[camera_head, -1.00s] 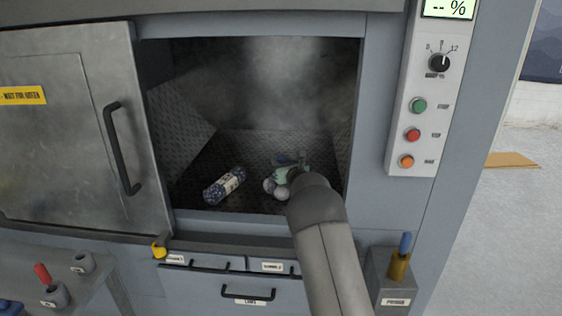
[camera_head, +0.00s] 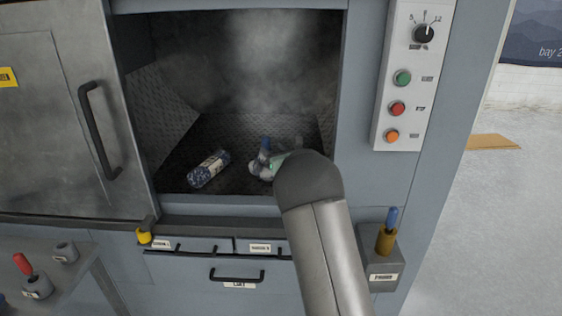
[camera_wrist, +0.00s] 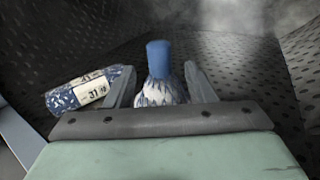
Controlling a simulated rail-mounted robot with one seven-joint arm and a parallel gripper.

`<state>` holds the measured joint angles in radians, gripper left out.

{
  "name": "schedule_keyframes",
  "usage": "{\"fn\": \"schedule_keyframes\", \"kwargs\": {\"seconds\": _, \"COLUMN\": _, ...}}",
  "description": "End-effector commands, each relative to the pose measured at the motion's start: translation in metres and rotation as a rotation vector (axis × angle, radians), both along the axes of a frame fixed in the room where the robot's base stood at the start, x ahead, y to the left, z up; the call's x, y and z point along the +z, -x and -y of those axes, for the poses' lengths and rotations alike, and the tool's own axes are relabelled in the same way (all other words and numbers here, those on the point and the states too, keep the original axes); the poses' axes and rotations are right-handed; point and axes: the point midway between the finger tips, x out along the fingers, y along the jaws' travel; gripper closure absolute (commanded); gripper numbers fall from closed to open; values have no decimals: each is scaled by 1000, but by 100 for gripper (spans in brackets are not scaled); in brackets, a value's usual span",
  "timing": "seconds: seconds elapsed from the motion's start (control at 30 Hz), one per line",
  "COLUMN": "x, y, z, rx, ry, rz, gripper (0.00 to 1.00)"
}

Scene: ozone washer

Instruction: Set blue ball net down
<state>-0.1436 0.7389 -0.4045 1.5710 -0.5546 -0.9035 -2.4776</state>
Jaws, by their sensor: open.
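The blue ball net (camera_wrist: 158,72), a white-and-blue mesh bag with a solid blue neck, stands upright between the fingers of my gripper (camera_wrist: 160,85) in the wrist view. The fingers are open, with a visible gap on each side of the neck. In the head view the net's blue neck (camera_head: 265,145) shows on the dark perforated floor of the open washer chamber, at the right. My arm and gripper body hide part of it there. Whether its bottom rests on the floor is hidden by the gripper in the wrist view.
A blue-patterned cylinder with a pale label (camera_head: 208,169) lies on the chamber floor left of the net. The open door (camera_head: 60,110) is at the left. The chamber's front sill (camera_head: 200,207) runs below. A button panel (camera_head: 402,90) is at the right. Mist hangs inside.

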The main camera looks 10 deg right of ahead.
Motion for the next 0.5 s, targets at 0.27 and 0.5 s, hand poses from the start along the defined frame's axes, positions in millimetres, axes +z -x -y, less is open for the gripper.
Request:
{"fn": "schedule_keyframes", "kwargs": {"seconds": 0.27, "x": -1, "y": 45, "z": 13, "rx": 0, "ry": 1, "rz": 0, "gripper": 51}}
{"fn": "schedule_keyframes", "kwargs": {"seconds": 0.5, "x": 0, "y": 54, "z": 15, "rx": -1, "ry": -5, "rz": -2, "gripper": 51}}
